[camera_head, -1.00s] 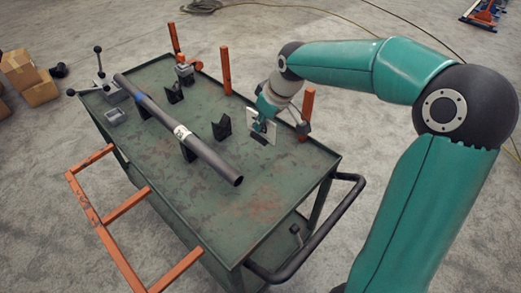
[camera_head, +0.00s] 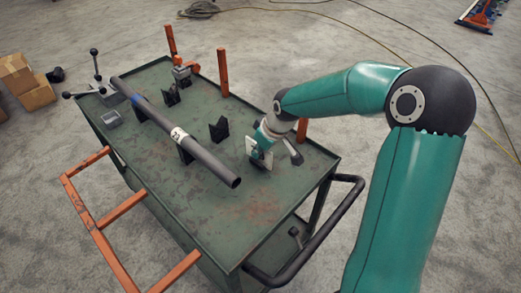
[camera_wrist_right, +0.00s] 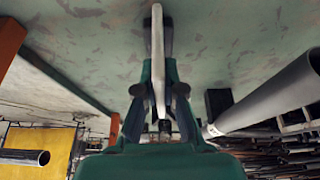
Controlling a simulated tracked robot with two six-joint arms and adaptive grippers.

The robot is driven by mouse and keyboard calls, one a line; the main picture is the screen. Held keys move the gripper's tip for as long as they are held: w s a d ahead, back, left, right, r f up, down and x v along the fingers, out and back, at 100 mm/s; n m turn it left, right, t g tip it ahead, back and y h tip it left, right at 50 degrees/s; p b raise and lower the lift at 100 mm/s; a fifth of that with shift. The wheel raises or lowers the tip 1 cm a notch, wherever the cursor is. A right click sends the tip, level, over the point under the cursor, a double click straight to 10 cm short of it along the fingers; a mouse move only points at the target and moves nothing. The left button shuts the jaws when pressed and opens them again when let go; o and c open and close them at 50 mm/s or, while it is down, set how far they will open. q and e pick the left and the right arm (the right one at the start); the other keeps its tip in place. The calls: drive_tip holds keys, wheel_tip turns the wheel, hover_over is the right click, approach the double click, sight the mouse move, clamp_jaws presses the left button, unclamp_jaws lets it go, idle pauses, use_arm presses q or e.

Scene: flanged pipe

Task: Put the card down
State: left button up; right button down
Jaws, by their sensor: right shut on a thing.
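The white card (camera_head: 267,160) is in my right gripper (camera_head: 260,156), over the near right part of the green cart top (camera_head: 255,205). The gripper is shut on it. In the right wrist view the card (camera_wrist_right: 157,50) shows edge-on, upright between the two fingers of the right gripper (camera_wrist_right: 157,85). The card's lower edge is close to the cart top; I cannot tell whether it touches. The gripper covers part of the card in the head view. My left gripper is not in view.
A dark pipe (camera_head: 205,155) lies on supports to the left of the card. A black V-block (camera_head: 219,130) stands between them. Orange posts (camera_head: 222,73) rise along the far edge. The cart top nearer than the card is clear.

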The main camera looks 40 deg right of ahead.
drive_tip(key=shift+f, duration=0.15)
drive_tip(key=c, duration=1.3)
unclamp_jaws()
drive_tip(key=p+v, duration=0.1)
drive_tip(key=v, duration=1)
drive_tip(key=shift+r, duration=0.4)
drive_tip(key=shift+s+r, duration=0.15)
drive_tip(key=shift+r, duration=0.1)
